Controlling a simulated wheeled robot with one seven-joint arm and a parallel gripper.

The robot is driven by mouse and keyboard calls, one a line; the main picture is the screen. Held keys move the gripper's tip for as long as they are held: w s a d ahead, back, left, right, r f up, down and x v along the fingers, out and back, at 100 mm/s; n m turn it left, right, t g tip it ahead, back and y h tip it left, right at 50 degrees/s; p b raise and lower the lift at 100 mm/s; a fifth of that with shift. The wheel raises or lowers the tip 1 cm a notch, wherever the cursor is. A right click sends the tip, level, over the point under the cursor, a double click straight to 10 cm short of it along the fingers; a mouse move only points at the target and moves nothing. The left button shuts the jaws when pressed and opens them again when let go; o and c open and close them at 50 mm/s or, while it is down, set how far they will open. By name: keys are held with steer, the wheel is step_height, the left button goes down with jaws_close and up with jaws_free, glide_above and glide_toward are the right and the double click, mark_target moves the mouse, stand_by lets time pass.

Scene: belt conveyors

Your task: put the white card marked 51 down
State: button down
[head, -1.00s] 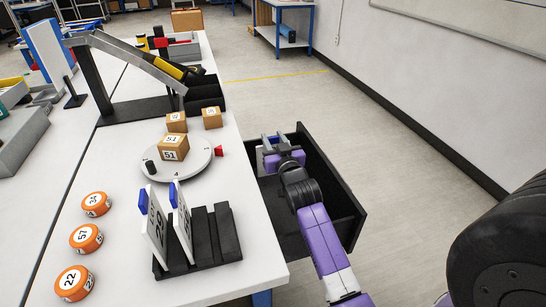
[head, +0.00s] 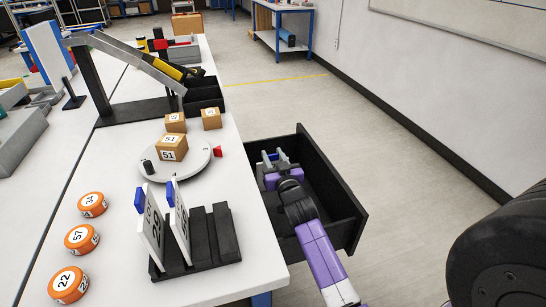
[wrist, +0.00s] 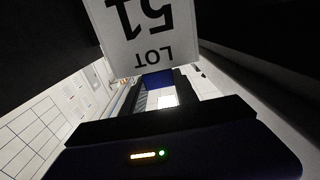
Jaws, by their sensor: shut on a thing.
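My gripper (head: 275,160) is low inside the open black drawer (head: 340,190) at the table's right side. It is shut on the white card marked 51. In the wrist view the card (wrist: 140,35) shows large, with "51" and "LOT" upside down and a blue part (wrist: 158,79) at its near edge. In the head view I cannot make out the card, and its lower edge is hidden, so I cannot tell whether it touches the drawer floor.
A black slotted rack (head: 222,240) on the white table holds two white cards with blue tabs. Behind it stand a round turntable (head: 200,165) with a box marked 51 and more small boxes. Orange discs (head: 82,238) lie at left. Drawer walls surround my gripper.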

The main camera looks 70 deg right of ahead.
steer(key=shift+f+b, duration=0.4)
steer(key=shift+f, duration=0.1)
steer(key=shift+r, duration=0.1)
steer(key=c, duration=0.9)
jaws_free()
steer(key=shift+c, duration=0.2)
steer(key=r+v, duration=0.1)
steer(key=v, duration=0.6)
steer(key=shift+s+a, duration=0.15)
steer(key=shift+a, duration=0.05)
steer(key=shift+r, duration=0.1)
